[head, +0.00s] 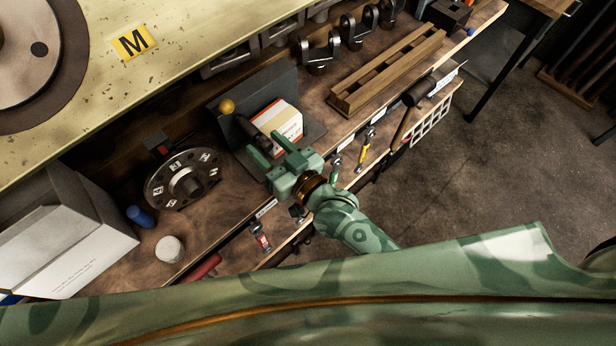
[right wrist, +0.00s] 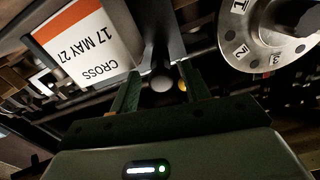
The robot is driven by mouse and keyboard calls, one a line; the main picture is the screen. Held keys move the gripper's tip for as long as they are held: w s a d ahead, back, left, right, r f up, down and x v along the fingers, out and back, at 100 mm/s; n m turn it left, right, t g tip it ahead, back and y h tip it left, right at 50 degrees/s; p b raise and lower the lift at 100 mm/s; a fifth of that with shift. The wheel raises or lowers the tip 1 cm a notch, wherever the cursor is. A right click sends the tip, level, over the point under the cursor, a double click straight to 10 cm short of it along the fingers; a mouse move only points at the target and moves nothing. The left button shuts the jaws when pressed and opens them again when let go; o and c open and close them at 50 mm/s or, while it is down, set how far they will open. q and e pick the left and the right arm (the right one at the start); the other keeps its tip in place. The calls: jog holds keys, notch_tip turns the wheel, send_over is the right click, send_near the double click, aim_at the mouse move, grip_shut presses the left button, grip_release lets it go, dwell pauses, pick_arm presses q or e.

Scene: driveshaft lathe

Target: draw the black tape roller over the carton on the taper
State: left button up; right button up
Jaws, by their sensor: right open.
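The carton (head: 283,121), white with orange edges, rests on the taper, a dark grey stand with a flat base (head: 312,132) and an upright plate. The black tape roller (head: 252,132) appears as a dark cylinder beside the carton's left side. A yellow ball knob (head: 227,106) is just beyond it. My right gripper (head: 264,146) is open, its fingers pointing at the roller; contact cannot be told. In the right wrist view the carton (right wrist: 88,45) lies left of the open fingers (right wrist: 160,88), with a pale round end between them. My left gripper is not in view.
A numbered dial (head: 184,180) stands left of the taper, with a blue cap (head: 140,216), a white cup (head: 170,249) and a large white box (head: 70,235). A wooden rack (head: 388,70) lies to the right. Tools hang along the bench's front edge. The yellowish machine (head: 180,75) overhangs the back.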

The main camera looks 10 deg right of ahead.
jog(key=v, duration=1.5)
jog(key=shift+s, duration=0.15)
jog(key=s+d+f+g+h, duration=0.2)
jog(key=s+d+f, duration=0.15)
jog(key=f, duration=0.65)
jog(key=s+d+f+g+h+b, duration=0.1)
jog(key=s+d+f+g+h, duration=0.2)
jog(key=f, duration=0.7)
jog(key=s+d+f+g+h, duration=0.15)
jog(key=d+f, duration=0.35)
jog(key=f, duration=0.5)
jog(key=s+d+f+g+h+b, duration=0.1)
jog(key=s+d+f+g+b, duration=0.1)
jog(key=s+f, duration=0.6)
jog(key=s+d+f+m+g+h+b, duration=0.1)
jog(key=s+d+f+g+h+b, duration=0.1)
jog(key=s+d+f+g, duration=0.3)
jog(key=s+f, duration=0.3)
jog(key=s, duration=0.2)
jog(key=shift+s+f+g, duration=0.2)
jog(key=shift+f+g, duration=0.15)
jog(key=shift+f, duration=0.05)
